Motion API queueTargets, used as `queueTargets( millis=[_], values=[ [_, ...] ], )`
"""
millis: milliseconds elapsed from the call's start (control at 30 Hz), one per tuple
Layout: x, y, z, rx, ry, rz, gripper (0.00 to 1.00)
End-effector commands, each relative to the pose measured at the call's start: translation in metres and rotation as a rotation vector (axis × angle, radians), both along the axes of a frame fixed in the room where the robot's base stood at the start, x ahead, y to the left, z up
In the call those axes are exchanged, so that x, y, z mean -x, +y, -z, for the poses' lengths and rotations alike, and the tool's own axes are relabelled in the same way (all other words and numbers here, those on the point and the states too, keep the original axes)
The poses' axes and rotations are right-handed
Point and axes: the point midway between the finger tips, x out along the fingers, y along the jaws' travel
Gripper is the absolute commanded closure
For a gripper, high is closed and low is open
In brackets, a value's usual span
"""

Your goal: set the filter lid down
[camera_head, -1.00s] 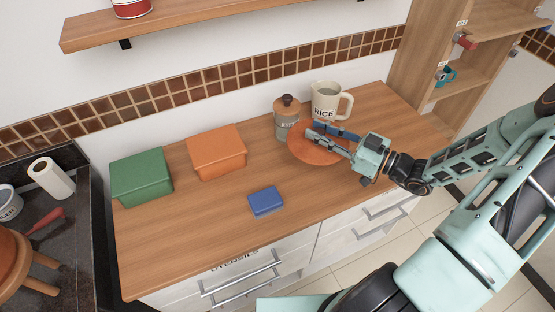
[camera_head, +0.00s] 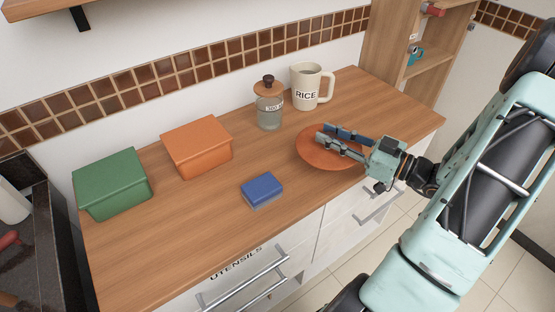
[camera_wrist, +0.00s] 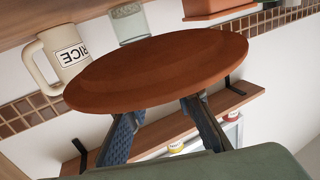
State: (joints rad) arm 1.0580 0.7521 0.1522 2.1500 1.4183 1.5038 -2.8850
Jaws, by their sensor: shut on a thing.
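The filter lid (camera_head: 318,158) is a round, flat, orange-brown disc. In the head view it is over the right part of the wooden counter, in front of the rice jug. My gripper (camera_head: 326,137) reaches over it from the right and holds it. The wrist view shows the lid (camera_wrist: 160,70) across the fingertips, with the two fingers (camera_wrist: 160,108) apart at its near side. The exact grip point is hidden behind the disc. I cannot tell whether the lid touches the counter.
A glass jar with a wooden lid (camera_head: 269,108) and the cream RICE jug (camera_head: 306,88) stand behind it. A blue box (camera_head: 262,188), an orange box (camera_head: 197,147) and a green box (camera_head: 112,182) stand to the left. Bare counter (camera_head: 395,105) lies to the right.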

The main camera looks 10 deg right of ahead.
Motion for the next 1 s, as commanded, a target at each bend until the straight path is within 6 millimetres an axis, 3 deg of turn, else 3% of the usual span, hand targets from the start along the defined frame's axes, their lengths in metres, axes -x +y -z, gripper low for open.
queueTargets(
  millis=[33, 100, 500, 800, 1000],
  values=[
    [0.004, -0.011, 0.015, 0.006, -0.003, 0.024, 1.0],
    [0.011, -0.025, 0.018, 0.005, -0.003, 0.056, 1.0],
    [0.061, -0.089, 0.015, 0.006, -0.007, 0.241, 1.0],
    [0.102, -0.109, 0.0, 0.003, -0.006, 0.342, 1.0],
    [0.112, -0.111, -0.007, 0.0, -0.003, 0.363, 1.0]
  ],
)
